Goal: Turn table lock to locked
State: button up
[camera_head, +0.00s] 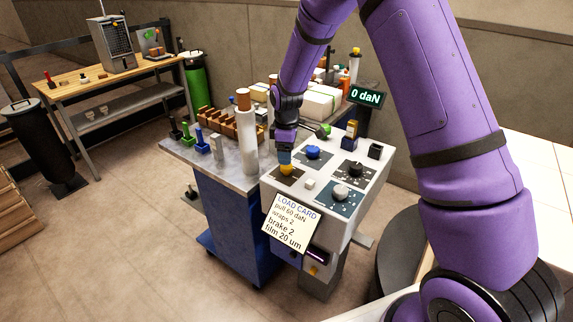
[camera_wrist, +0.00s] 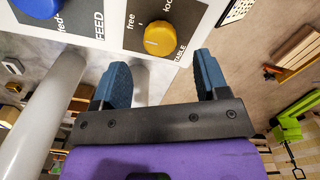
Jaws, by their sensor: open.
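The table lock is a yellow knob (camera_head: 287,170) on a dark plate at the near left corner of the white control panel (camera_head: 312,184). In the wrist view the yellow knob (camera_wrist: 160,38) sits beside the printed words "free" and a partly cut-off "loc", with "TABLE" partly visible.
A blue knob (camera_head: 313,152), a grey knob (camera_head: 341,191) and a black knob (camera_head: 355,168) share the panel. A white cylinder (camera_head: 246,135) stands close to the left of my gripper. A load card (camera_head: 291,222) hangs on the panel's front. A display (camera_head: 365,96) reads 0 daN.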

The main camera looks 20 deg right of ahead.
aim_at(286, 170)
jog(key=shift+f, duration=2.55)
jog(key=c, duration=0.9)
jog(key=shift+c, duration=0.2)
